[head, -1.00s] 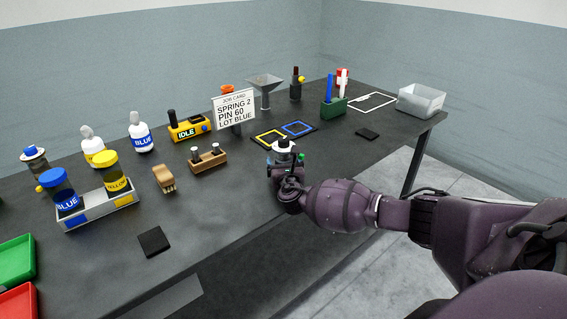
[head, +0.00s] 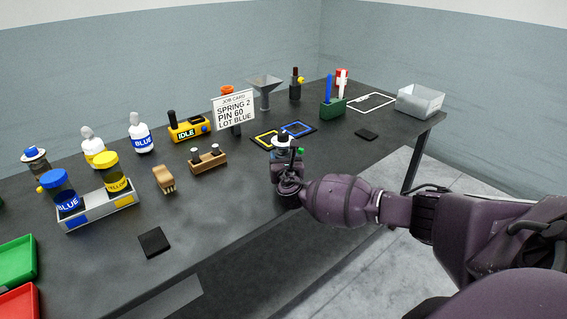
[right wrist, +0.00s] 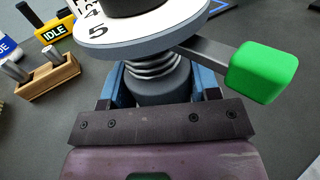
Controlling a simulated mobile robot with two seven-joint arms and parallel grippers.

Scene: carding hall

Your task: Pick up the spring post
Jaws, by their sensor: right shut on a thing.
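The spring post (head: 283,139) has a dark top, a pale numbered dial and a small green lever end in the head view. My right gripper (head: 286,167) is shut on it near the table's front edge. In the right wrist view, the dial shows 4 and 5 above a grey coil spring (right wrist: 155,68). The green block (right wrist: 262,72) sticks out to the right on a metal lever. The blue fingers of my right gripper (right wrist: 160,88) are on either side of the dark body below the spring. My left gripper is not in view.
A mat with yellow and blue outlines (head: 297,129) lies just behind the post. A wooden pin block (head: 209,163) and brush (head: 164,178) stand left. The job card (head: 234,109) is behind. A green pen holder (head: 333,107) and clear bin (head: 420,101) stand right.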

